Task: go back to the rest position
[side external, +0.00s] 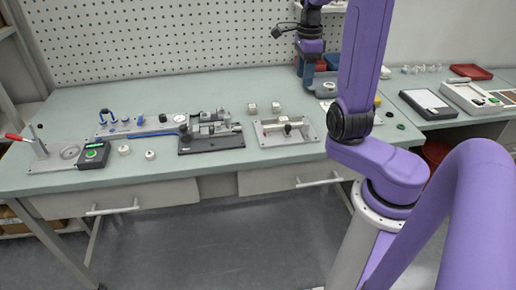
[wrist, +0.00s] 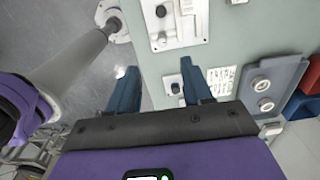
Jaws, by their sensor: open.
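My gripper (side external: 304,72) hangs over the back right part of the bench, partly behind my purple arm in the side view. In the wrist view my gripper (wrist: 157,80) shows two dark blue fingers spread apart with nothing between them. Below it are the bench edge and the grey floor. A small light block with a dark knob (wrist: 172,84) lies by the right finger, below it on the bench. I cannot tell the exact height of the fingers above the bench.
The green bench (side external: 225,91) carries a dark fixture (side external: 211,140), a light fixture plate (side external: 270,138), a black box with a green button (side external: 93,154) and several small white parts. A blue-grey stand (wrist: 286,72) is right of the fingers. A pegboard (side external: 180,40) stands behind.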

